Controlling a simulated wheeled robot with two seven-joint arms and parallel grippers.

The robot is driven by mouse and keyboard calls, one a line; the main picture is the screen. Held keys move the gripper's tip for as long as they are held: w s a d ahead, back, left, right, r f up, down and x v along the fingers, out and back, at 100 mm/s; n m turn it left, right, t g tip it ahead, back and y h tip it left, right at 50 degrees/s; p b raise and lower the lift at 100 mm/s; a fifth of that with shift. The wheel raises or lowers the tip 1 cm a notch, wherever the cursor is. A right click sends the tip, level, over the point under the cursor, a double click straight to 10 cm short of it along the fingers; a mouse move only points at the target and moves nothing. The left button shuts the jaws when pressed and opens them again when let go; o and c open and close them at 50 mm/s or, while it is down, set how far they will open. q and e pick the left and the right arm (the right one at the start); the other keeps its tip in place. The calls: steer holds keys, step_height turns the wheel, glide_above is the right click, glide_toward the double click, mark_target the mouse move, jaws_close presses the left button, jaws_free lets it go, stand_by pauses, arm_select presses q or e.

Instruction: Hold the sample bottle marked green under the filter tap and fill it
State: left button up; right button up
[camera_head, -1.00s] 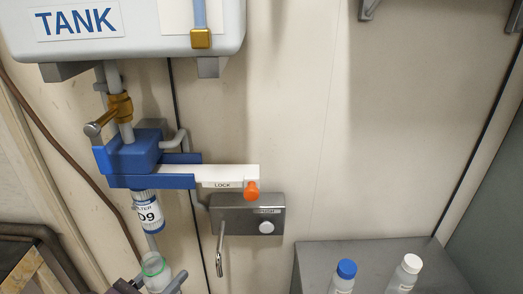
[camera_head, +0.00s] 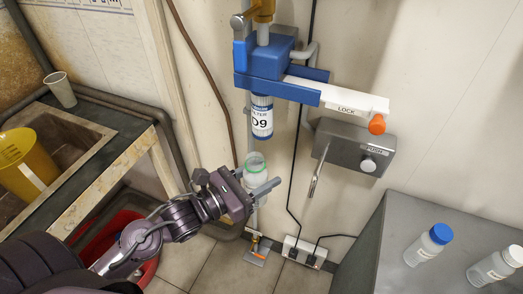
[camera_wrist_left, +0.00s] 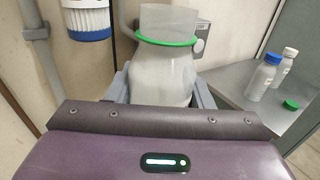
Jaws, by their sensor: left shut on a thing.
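The sample bottle (camera_head: 256,170) is clear, with a green ring around its neck and no cap on. My left gripper (camera_head: 255,188) is shut on it and holds it upright. The bottle is in front of the wall, a short way below the white and blue filter cartridge (camera_head: 262,118). In the left wrist view the bottle (camera_wrist_left: 163,70) fills the middle, and the filter's lower end (camera_wrist_left: 88,22) shows to its left. I see no water stream, and the level inside is unclear. The lock lever (camera_head: 340,100) with an orange knob reaches right from the blue filter head (camera_head: 268,62).
A steel push-button unit (camera_head: 355,147) with a thin curved spout is right of the filter. A grey bench (camera_head: 385,225) holds blue-capped and white-capped bottles; a green cap (camera_wrist_left: 291,104) lies there. At left are a sink counter, yellow jug (camera_head: 27,165) and red tub (camera_head: 105,240).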

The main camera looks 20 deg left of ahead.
arm_select(q)
steer(key=s+d+f+m+g+h, duration=0.2)
steer(key=d+f+m+g+h, duration=0.15)
steer(key=d+f, duration=0.7)
steer(key=s+d+f+m+g+h, duration=0.2)
steer(key=s+f+g, duration=0.1)
steer(key=s+f, duration=0.55)
steer(key=w, duration=1.7)
steer(key=shift+w+a+r, duration=0.15)
steer(key=shift+w+a, duration=0.05)
steer(key=shift+t, duration=0.25)
